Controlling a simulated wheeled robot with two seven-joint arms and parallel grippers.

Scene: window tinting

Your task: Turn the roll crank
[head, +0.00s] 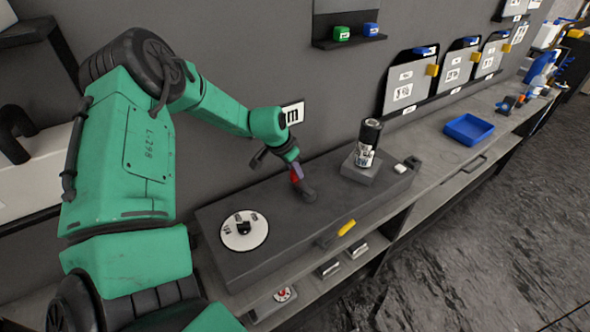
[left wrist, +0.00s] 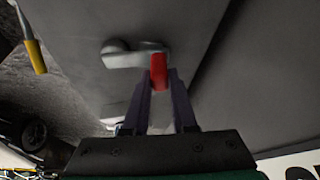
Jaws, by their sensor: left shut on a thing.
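The roll crank shows in the left wrist view as a grey arm (left wrist: 125,58) with a rounded hub and a red handle (left wrist: 159,72). It is mounted on the dark box top (head: 226,205) on the bench. In the head view the red handle (head: 295,175) is small and partly covered by my gripper. My left gripper (left wrist: 160,84) has its two fingers on either side of the red handle and is shut on it. In the head view the left gripper (head: 297,180) is over the middle of the box. My right gripper is not in view.
A white dial disc (head: 244,238) lies on the box left of the crank. A yellow-handled tool (head: 346,228) is at the box's front edge. A blue tray (head: 469,129) sits farther right.

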